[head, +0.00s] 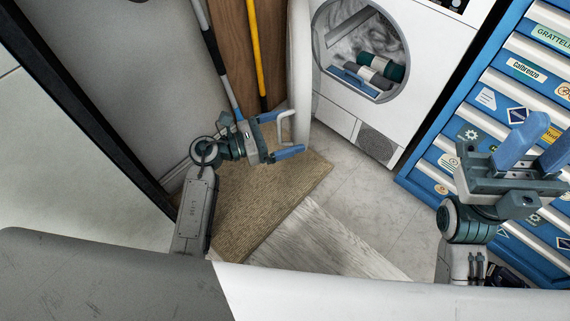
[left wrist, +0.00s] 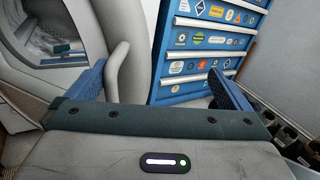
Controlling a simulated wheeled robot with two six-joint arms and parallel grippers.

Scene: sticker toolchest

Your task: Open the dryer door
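The white dryer (head: 345,110) stands at the back, its round opening showing things inside. Its white door (head: 300,70) is swung out to the left, seen nearly edge-on. A pale curved handle (head: 287,124) sticks out from the door. My left gripper (head: 284,134) is open around the handle, one blue finger on each side. In the left wrist view the handle (left wrist: 117,72) is between the fingers, close to the left one and far from the right one. My right gripper (head: 545,143) is open and empty, in front of the blue toolchest at the right.
The blue toolchest (head: 515,95) with stickered drawers stands right of the dryer. A brown mat (head: 245,205) lies under my left arm. Poles, one yellow (head: 256,50), lean against the wall behind my left gripper. Tiled floor (head: 365,195) before the dryer is clear.

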